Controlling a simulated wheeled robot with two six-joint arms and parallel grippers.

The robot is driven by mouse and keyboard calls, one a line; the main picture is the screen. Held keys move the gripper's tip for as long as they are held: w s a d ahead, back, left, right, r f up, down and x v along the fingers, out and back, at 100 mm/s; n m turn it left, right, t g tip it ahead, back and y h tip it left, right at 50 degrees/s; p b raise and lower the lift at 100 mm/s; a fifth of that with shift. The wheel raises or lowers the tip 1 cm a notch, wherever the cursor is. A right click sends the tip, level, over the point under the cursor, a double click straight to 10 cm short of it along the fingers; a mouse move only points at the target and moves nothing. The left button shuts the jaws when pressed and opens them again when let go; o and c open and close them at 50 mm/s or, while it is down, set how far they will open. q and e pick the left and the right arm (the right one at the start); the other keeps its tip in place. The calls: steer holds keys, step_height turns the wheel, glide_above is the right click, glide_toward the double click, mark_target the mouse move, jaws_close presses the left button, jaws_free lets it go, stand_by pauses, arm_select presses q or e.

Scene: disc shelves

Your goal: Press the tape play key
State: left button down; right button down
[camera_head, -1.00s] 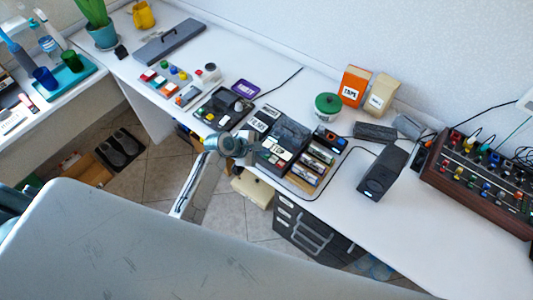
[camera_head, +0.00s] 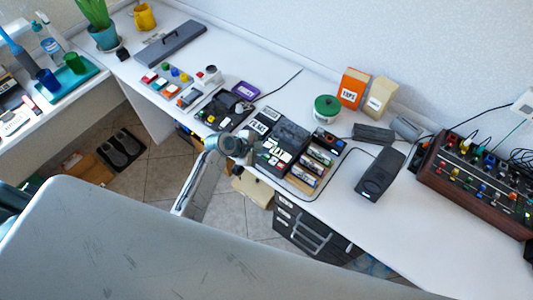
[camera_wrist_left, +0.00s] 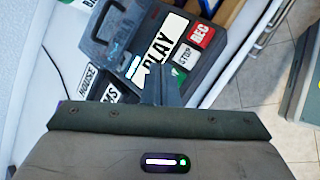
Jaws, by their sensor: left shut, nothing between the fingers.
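The dark grey tape recorder (camera_head: 288,135) stands on the white bench in the head view. It also fills the upper middle of the left wrist view (camera_wrist_left: 112,35). Its white PLAY key label (camera_wrist_left: 165,45) shows in the wrist view, beside smaller STOP (camera_wrist_left: 184,54) and red REC (camera_wrist_left: 201,36) labels. My left gripper (camera_wrist_left: 160,86) is shut and empty. Its fingertips overlap the lower end of the PLAY label in that view; I cannot tell if they touch it. In the head view my left gripper (camera_head: 258,158) is at the recorder's front edge. My right gripper is out of view.
A rack of tapes (camera_head: 309,172) stands right of the recorder, and a black device (camera_head: 224,111) to its left. A dark speaker (camera_head: 380,175) stands farther right. A green-lidded jar (camera_head: 327,108) is behind. Drawers (camera_head: 308,228) are below the bench front.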

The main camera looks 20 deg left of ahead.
mark_target(263, 157)
arm_select(q)
step_height(263, 157, up, 3)
steer(key=p, duration=0.3)
steer(key=shift+f, duration=0.1)
step_height(263, 157, up, 2)
steer(key=shift+r+p, duration=0.15)
steer(key=shift+p, duration=0.95)
